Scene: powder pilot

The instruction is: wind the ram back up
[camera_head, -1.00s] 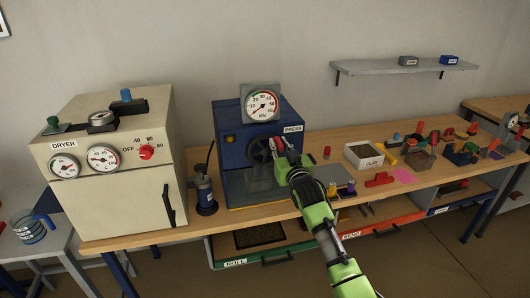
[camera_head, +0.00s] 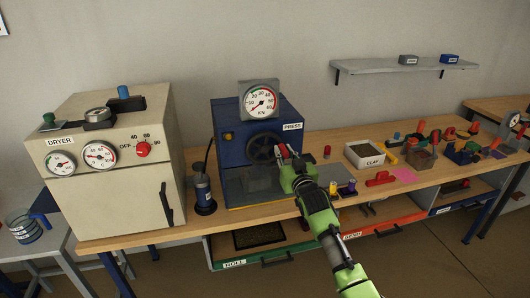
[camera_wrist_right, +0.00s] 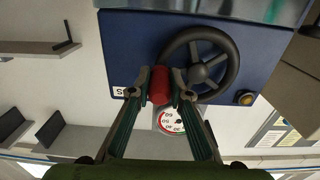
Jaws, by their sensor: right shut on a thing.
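The blue press (camera_head: 230,130) stands on the bench with a round pressure gauge (camera_head: 261,101) on top. Its dark handwheel (camera_head: 262,148) is on the front face, and it also shows in the right wrist view (camera_wrist_right: 235,68). A red handle (camera_wrist_right: 159,84) sits at the wheel's rim. My right gripper (camera_head: 285,152) is at the wheel's right side, and in the right wrist view its two fingers (camera_wrist_right: 160,90) are shut on the red handle. The ram is not clearly seen behind the front panel. My left gripper is not in view.
A cream dryer (camera_head: 120,190) stands left of the press, with a dark blue bottle (camera_head: 203,190) between them. A white clay box (camera_head: 364,155), a red block (camera_head: 380,179) and several tools lie to the right. A grey shelf (camera_head: 400,68) is on the wall.

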